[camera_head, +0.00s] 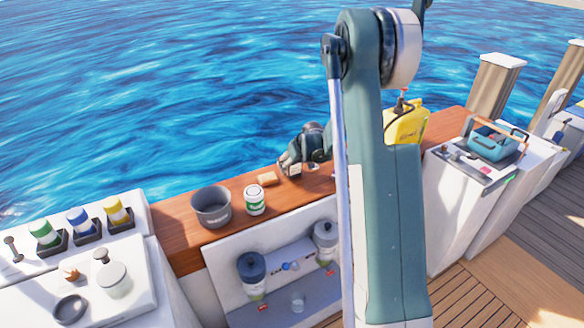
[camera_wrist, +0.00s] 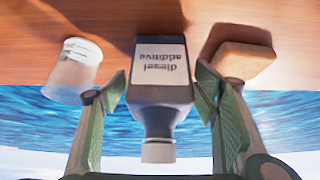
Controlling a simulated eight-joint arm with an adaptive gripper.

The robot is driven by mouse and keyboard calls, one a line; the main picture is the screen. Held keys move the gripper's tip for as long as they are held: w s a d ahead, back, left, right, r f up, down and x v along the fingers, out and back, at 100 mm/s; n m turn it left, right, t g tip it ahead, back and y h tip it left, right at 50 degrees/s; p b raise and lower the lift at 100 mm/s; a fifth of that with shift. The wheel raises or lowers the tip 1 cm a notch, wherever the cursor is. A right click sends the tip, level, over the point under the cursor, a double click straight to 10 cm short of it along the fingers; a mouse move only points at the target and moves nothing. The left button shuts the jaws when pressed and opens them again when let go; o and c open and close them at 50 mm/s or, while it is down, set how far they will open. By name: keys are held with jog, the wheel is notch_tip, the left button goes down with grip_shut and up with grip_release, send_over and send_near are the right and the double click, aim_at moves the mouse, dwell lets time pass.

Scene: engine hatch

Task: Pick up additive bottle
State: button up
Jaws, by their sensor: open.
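The additive bottle (camera_wrist: 160,95) shows in the wrist view, which sees the scene upside down. It is dark grey, with a pale label reading "diesel additive" and a whitish cap (camera_wrist: 158,151). It stands on the wooden counter. My gripper (camera_wrist: 161,82) is open, with one finger on each side of the bottle, very close to its sides. I cannot tell whether either finger touches it. In the head view my gripper (camera_head: 290,166) is low over the counter, and I cannot clearly make out the bottle there.
A clear cup (camera_wrist: 78,70) and a tan block (camera_wrist: 237,50) stand either side of the bottle in the wrist view. On the wooden counter (camera_head: 178,232) are a grey pot (camera_head: 211,208), a white-and-green container (camera_head: 254,201) and a yellow jug (camera_head: 405,122). Water lies beyond.

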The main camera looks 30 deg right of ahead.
dwell(0.6)
jog(key=c, duration=1.1)
jog(key=shift+r+p, duration=1.15)
jog(key=shift+r, duration=3.8)
